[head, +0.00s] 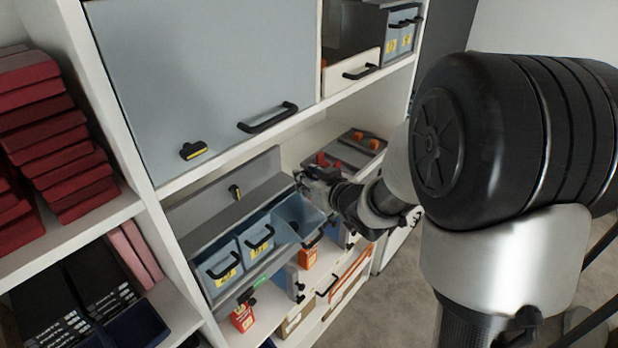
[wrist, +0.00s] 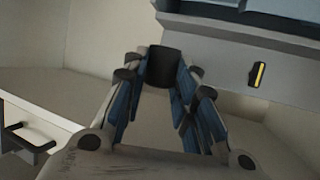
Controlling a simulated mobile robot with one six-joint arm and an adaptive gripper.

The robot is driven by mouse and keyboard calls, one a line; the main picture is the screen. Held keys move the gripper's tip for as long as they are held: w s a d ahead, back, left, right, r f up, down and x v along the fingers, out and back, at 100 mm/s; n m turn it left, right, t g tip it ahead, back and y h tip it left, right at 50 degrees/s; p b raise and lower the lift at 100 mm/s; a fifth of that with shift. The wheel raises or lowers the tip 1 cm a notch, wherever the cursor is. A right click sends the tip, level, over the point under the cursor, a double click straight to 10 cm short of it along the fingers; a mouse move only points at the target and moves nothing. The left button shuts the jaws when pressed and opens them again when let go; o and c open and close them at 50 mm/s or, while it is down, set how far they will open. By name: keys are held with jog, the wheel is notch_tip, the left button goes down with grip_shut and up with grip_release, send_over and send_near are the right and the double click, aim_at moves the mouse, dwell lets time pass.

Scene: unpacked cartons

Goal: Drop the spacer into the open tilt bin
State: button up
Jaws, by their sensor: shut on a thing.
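The spacer is a short dark cylinder (wrist: 163,64) between the fingertips of my gripper (wrist: 165,82) in the wrist view. My gripper is shut on it. In the head view my gripper (head: 303,180) is above and a little behind the open tilt bin (head: 297,222), the rightmost light-blue bin of a row, tipped outward with its top open. The spacer is too small to make out clearly in the head view. The gripper is apart from the bin.
Two shut blue bins (head: 219,274) with black handles stand left of the open one, in a grey housing (head: 235,215). A grey case (head: 345,150) with orange parts lies behind on the shelf. A large grey flap door (head: 205,80) hangs above. Small orange-red boxes (head: 243,317) stand below.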

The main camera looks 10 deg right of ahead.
jog(key=o, duration=0.9)
jog(key=v, duration=1.2)
jog(key=shift+r, duration=0.1)
